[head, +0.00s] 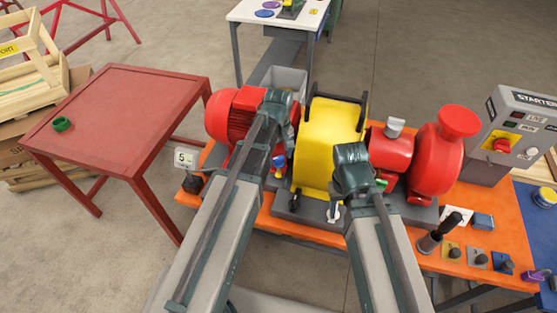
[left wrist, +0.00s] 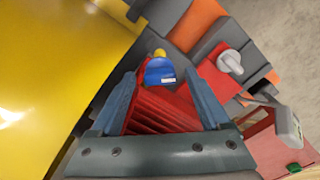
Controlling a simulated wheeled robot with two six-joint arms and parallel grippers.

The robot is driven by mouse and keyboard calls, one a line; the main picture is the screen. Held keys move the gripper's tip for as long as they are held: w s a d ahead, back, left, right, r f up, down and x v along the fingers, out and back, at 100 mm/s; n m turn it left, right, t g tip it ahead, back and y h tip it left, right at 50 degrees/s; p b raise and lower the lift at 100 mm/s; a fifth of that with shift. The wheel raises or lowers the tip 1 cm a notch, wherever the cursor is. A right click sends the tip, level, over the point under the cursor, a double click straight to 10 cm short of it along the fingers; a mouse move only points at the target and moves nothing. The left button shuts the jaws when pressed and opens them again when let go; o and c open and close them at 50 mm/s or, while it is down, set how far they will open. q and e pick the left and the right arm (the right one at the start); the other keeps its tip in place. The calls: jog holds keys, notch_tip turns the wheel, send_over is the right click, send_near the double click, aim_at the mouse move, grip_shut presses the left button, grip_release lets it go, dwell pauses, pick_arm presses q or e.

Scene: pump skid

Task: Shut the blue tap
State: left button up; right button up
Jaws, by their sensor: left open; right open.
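The blue tap (head: 279,162) appears as a small blue part with a yellow knob, low on the near side of the red motor (head: 228,115). In the left wrist view the blue tap (left wrist: 159,72) has a white label and lies beyond the fingertips, in line with the gap between them. My left gripper (head: 283,125) is above the motor; its fingers show spread in the left wrist view (left wrist: 158,82), with nothing held. My right gripper (head: 350,172) is open near the front right of the yellow guard; its fingertips are hard to make out.
The yellow guard (head: 330,130) stands close to the right of the left gripper. A red pump (head: 437,160) and the starter box (head: 520,125) are further right. Blocks and a dark handle (head: 447,228) occupy the orange bench's right part. A red table (head: 120,115) stands left.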

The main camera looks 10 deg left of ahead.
pick_arm(q)
grip_shut()
dwell(0.4)
jog(key=shift+m, duration=0.3)
jog(key=m, duration=0.3)
jog(key=shift+m, duration=0.3)
jog(key=m, duration=0.4)
jog(key=shift+m, duration=0.3)
